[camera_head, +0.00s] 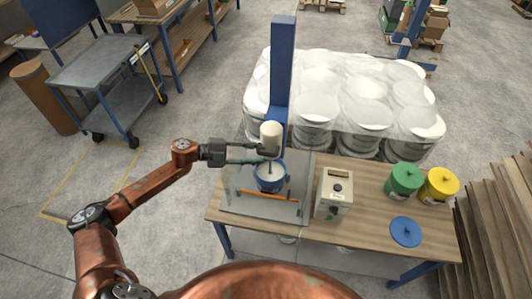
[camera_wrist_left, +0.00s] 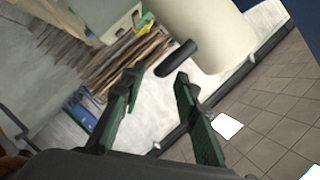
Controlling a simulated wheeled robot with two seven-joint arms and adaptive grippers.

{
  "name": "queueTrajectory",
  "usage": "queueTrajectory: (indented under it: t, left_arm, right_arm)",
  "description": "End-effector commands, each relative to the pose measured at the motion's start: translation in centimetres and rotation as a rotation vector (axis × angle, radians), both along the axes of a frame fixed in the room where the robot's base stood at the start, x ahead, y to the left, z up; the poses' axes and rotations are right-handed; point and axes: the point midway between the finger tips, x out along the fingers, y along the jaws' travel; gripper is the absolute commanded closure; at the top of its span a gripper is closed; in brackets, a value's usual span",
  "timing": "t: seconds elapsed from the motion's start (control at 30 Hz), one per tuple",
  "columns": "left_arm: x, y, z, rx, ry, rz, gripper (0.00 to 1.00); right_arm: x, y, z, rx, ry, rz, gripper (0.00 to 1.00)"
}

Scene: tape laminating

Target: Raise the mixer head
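The mixer head is a cream cylinder (camera_head: 270,133) on a tall blue column (camera_head: 281,70), above a blue pot (camera_head: 270,178) on the bench. It also shows at the top of the left wrist view (camera_wrist_left: 208,30), with a black handle (camera_wrist_left: 177,58) sticking out from it. My left gripper (camera_head: 262,153) reaches in from the left beside the head. In the left wrist view its two green fingers (camera_wrist_left: 157,78) are apart, with nothing between them. The handle lies just beyond the fingertips, seemingly not touched. My right gripper is not in view.
A control box (camera_head: 333,193) stands right of the mixer on the wooden bench (camera_head: 372,195). Green (camera_head: 404,179) and yellow (camera_head: 439,184) buckets and a blue lid (camera_head: 406,231) are farther right. Wrapped white buckets (camera_head: 345,95) stand behind. An orange bar (camera_head: 265,195) lies before the pot.

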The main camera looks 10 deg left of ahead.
Motion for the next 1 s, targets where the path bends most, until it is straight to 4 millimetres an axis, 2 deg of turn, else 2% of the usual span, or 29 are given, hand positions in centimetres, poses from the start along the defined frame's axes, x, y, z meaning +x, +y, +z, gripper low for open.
queueTrajectory:
  t: [0.1, 0.23, 0.6, 1.0]
  left_arm:
    - [0.6, -1.7, -0.2, -0.002, -0.001, 0.001, 0.71]
    - [1.0, -2.9, -0.6, -0.001, 0.0, 0.001, 0.71]
    - [1.2, -3.3, -0.9, 0.0, 0.0, 0.006, 0.71]
    - [1.2, -3.3, -0.8, 0.0, 0.0, 0.006, 0.98]
  right_arm:
    - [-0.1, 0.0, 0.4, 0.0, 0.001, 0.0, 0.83]
    - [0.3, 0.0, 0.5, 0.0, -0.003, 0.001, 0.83]
    - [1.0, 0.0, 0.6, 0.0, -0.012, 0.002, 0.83]
    - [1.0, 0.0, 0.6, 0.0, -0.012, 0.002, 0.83]
